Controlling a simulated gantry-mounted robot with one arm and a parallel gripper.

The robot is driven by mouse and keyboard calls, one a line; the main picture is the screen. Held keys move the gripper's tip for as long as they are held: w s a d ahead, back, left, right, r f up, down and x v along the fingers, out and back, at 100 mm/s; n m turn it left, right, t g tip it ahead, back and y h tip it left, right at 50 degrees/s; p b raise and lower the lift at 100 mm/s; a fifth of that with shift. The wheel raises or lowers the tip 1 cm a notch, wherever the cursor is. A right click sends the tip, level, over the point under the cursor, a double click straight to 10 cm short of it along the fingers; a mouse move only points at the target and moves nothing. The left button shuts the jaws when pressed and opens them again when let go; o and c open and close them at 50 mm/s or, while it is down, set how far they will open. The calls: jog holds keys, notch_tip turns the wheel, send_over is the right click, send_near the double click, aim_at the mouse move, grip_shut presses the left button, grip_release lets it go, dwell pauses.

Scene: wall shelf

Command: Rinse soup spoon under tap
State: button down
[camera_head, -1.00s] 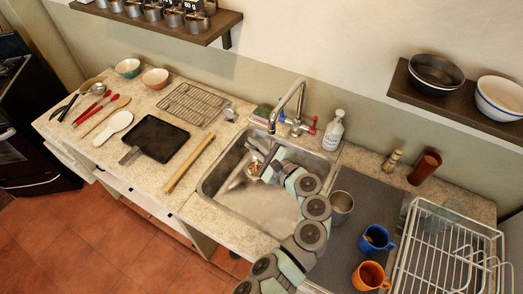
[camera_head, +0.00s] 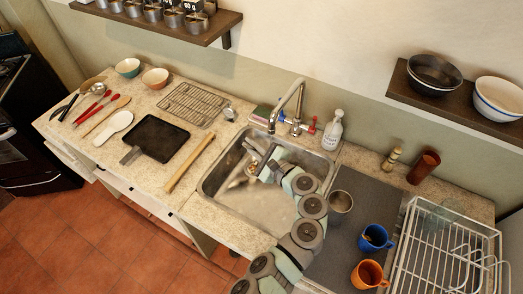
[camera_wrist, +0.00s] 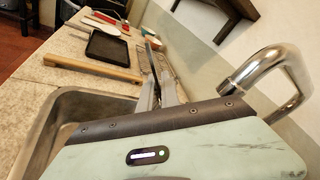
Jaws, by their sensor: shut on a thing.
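The tap (camera_head: 291,108) arches over the metal sink (camera_head: 221,195), and its spout also shows close on the right of the wrist view (camera_wrist: 272,72). No water stream can be made out. My gripper (camera_head: 254,150) is over the sink, just below and left of the spout. Its fingers (camera_wrist: 158,78) are shut on a thin, dark piece that I take to be the handle of the soup spoon (camera_wrist: 152,52). A pale, spoon-like shape shows low in the sink near the drain, but whether it is the spoon's bowl is unclear. Most of the spoon is hidden.
A rolling pin (camera_head: 189,163) and a black pan (camera_head: 156,144) lie left of the sink. A soap bottle (camera_head: 333,130) stands behind its right corner. A metal cup (camera_head: 341,205), blue mug (camera_head: 375,238), orange mug (camera_head: 367,274) and dish rack (camera_head: 412,258) are on the right.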

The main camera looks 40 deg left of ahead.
jog(key=shift+w+d, duration=0.2)
jog(key=shift+d, duration=0.15)
jog(key=s+d+p, duration=0.4)
jog(key=s, duration=0.3)
dwell(0.6)
jog(key=shift+r, duration=0.15)
dwell(1.0)
jog(key=s+d+r+p, duration=0.2)
jog(key=s+r+p, duration=0.1)
jog(key=s+p, duration=0.1)
jog(key=shift+d+r+p, duration=0.35)
jog(key=shift+r, duration=0.05)
